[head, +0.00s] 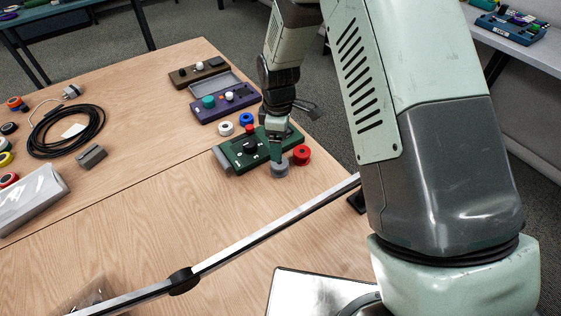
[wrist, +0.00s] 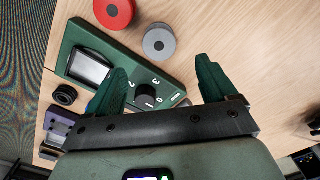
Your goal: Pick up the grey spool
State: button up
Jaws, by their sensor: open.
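The grey spool (head: 280,170) stands on the wooden table at the near right corner of the green device, left of a red spool (head: 301,154). In the wrist view the grey spool (wrist: 159,43) lies just beyond my fingertips, with the red spool (wrist: 114,12) to its left. My gripper (head: 275,148) points down over the right end of the green device (head: 248,152), close behind the grey spool. In the wrist view my gripper (wrist: 160,68) is open, its two green fingers wide apart with nothing between them but the device's edge and table below.
White (head: 225,128) and blue (head: 246,119) spools sit behind the green device. Purple (head: 224,101) and brown (head: 198,71) devices stand farther back. A black cable coil (head: 66,131) and grey block (head: 91,156) lie left. The table in front of the spool is clear.

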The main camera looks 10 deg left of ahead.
notch_tip(320, 180, down, 10)
jog(key=shift+d+r, duration=0.1)
jog(key=shift+r, duration=0.15)
jog(key=c, duration=1.1)
notch_tip(320, 180, up, 10)
jog(key=shift+r, duration=0.1)
jog(key=shift+w, duration=0.15)
jog(key=shift+w+a+f, duration=0.4)
jog(key=shift+w+a, duration=0.05)
jog(key=shift+w, duration=1.7)
jog(key=shift+w+a+f, duration=0.45)
jog(key=shift+w, duration=1.7)
jog(key=shift+w+a+f, duration=0.4)
jog(key=shift+w+a, duration=0.05)
jog(key=shift+w, duration=1.7)
